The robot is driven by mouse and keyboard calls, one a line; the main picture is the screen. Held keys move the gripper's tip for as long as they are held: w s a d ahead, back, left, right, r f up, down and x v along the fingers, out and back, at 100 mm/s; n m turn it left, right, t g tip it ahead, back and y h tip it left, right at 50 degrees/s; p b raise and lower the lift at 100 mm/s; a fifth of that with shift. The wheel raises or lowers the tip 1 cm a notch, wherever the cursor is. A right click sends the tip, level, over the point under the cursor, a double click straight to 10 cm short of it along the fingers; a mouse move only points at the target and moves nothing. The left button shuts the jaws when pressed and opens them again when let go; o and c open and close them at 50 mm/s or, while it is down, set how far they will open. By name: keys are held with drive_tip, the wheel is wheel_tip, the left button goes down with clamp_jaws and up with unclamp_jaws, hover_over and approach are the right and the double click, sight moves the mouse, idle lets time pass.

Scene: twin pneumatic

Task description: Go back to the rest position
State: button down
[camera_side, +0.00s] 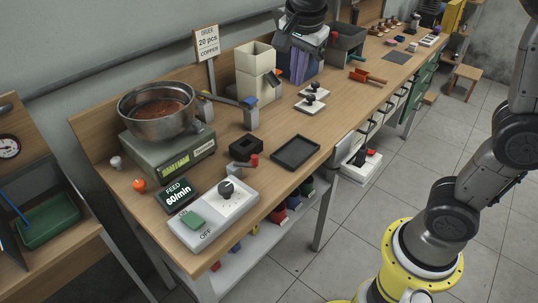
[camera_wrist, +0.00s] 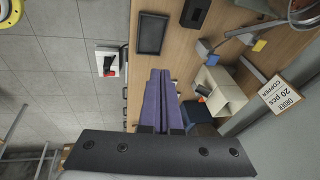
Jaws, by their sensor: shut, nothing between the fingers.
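My gripper (camera_side: 297,78) hangs pointing down over the back part of the wooden bench (camera_side: 330,118), behind the cream hopper in the side view. Its two long purple fingers are together with nothing between them. The wrist view shows the closed fingers (camera_wrist: 160,74) reaching out from a dark crossbar, over the bench top. In the side view I cannot tell how high the fingertips are above the bench. Part of my arm is outside the side view's top edge.
The cream hopper (camera_side: 255,62), order sign (camera_side: 207,44) and a dark bin (camera_side: 346,40) stand near my gripper. A scale (camera_side: 172,155) bears a metal bowl (camera_side: 130,110) of copper-coloured pieces. A black tray (camera_side: 296,153) and control box (camera_side: 212,215) sit nearer the front.

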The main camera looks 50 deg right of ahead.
drive_tip(key=s+d+r+n+t+y, duration=0.15)
drive_tip(key=s+n, duration=0.35)
drive_tip(key=s, duration=0.7)
drive_tip(key=s+a+f+n+t+y, duration=0.1)
drive_tip(key=s+a+f+n, duration=0.1)
drive_tip(key=s+f+n, duration=0.5)
drive_tip(key=s+n, duration=0.1)
drive_tip(key=n, duration=0.3)
drive_tip(key=shift+f, duration=0.4)
drive_tip(key=c, duration=1.4)
unclamp_jaws()
drive_tip(key=shift+n+t, duration=0.25)
drive_tip(key=shift+n, duration=0.15)
drive_tip(key=o, duration=0.3)
drive_tip(key=shift+s+r, duration=0.1)
drive_tip(key=shift+r, duration=0.2)
drive_tip(key=o, duration=0.3)
drive_tip(key=w+r, duration=0.4)
drive_tip(key=r, duration=0.1)
drive_tip(key=shift+w+a+r, duration=0.15)
drive_tip(key=shift+r, duration=0.05)
drive_tip(key=n+g, duration=0.2)
drive_tip(key=g, duration=0.4)
hover_over(255, 156)
wheel_tip(255, 156, down, 7)
wheel_tip(255, 156, down, 13)
drive_tip(key=shift+f, duration=0.1)
